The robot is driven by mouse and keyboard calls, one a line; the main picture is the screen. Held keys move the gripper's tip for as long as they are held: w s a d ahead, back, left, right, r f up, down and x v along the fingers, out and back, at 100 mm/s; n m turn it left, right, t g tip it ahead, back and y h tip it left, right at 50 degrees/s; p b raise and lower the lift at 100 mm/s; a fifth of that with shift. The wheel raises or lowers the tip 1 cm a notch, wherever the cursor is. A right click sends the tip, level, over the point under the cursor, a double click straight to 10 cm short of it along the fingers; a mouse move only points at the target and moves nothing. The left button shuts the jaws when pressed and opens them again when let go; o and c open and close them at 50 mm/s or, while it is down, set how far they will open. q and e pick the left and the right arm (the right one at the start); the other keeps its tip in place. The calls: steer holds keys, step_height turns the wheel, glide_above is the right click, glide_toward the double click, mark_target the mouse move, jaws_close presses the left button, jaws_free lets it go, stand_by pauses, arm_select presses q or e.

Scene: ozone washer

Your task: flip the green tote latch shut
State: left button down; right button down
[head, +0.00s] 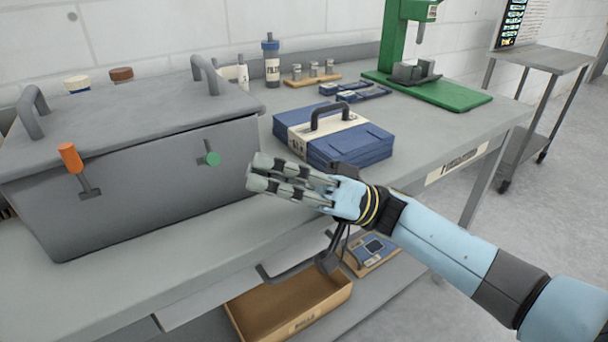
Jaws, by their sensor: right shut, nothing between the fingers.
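The grey tote (130,180) with a lid stands at the left of the bench. My left gripper is not in view.
A blue case (360,143) with a dark handle lies on the bench behind my right gripper. A green press (440,95), a blue-capped bottle (272,68) and small parts stand further back. A cardboard box (285,302) is on the lower shelf. Bare bench lies before the tote.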

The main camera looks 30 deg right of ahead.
mark_target(211, 156)
steer(key=x, duration=0.3)
steer(key=shift+w+a+r+p, duration=0.1)
steer(key=shift+a+p, duration=0.1)
steer(key=shift+p, duration=0.1)
